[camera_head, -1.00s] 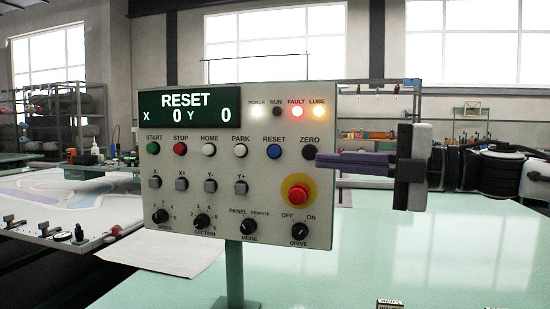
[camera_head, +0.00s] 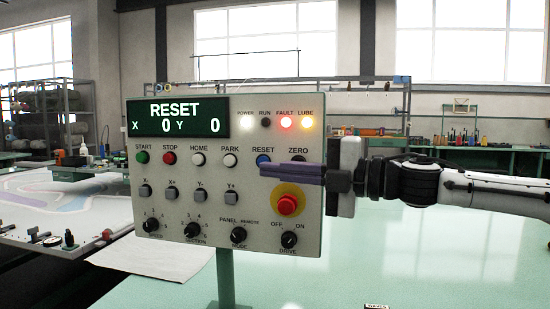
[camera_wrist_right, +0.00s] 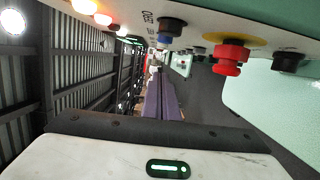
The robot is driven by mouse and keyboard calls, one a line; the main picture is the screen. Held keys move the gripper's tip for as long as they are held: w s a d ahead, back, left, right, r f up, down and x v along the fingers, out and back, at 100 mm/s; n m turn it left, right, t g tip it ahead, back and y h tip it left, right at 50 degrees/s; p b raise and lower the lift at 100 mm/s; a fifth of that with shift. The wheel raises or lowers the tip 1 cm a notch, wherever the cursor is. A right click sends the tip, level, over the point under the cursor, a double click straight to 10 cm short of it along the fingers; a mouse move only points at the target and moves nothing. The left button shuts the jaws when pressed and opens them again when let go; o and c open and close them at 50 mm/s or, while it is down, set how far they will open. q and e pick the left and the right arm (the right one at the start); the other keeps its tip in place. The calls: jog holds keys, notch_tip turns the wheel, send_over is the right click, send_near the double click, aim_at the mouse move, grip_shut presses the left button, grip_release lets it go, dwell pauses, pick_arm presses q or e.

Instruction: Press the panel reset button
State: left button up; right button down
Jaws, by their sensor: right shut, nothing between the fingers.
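The control panel (camera_head: 137,215) stands on a green post, its display reading RESET, X 0, Y 0. The blue reset button (camera_head: 263,159) is in the upper button row, between the white PARK button and the black ZERO button. My right gripper (camera_head: 264,171) comes in from the right, with its purple fingers shut and empty. In the head view its tips overlap the lower edge of the reset button; I cannot tell if they touch. In the right wrist view the fingers (camera_wrist_right: 160,98) point along the panel face, and the blue button (camera_wrist_right: 165,39) shows beyond the black one. My left gripper is out of view.
A red emergency stop (camera_head: 288,204) on a yellow disc sits just below my right fingers. The black ZERO button (camera_head: 298,156) lies just above them. FAULT and LUBE lamps are lit. A pale green table (camera_head: 400,260) spreads out on the right, mostly bare.

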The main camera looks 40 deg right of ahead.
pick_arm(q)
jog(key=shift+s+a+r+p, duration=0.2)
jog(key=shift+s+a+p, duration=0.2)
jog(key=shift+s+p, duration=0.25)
pick_arm(e)
jog(key=shift+w+d, duration=0.65)
jog(key=shift+w, duration=0.3)
jog(key=shift+w+d, duration=0.6)
jog(key=shift+w, duration=0.35)
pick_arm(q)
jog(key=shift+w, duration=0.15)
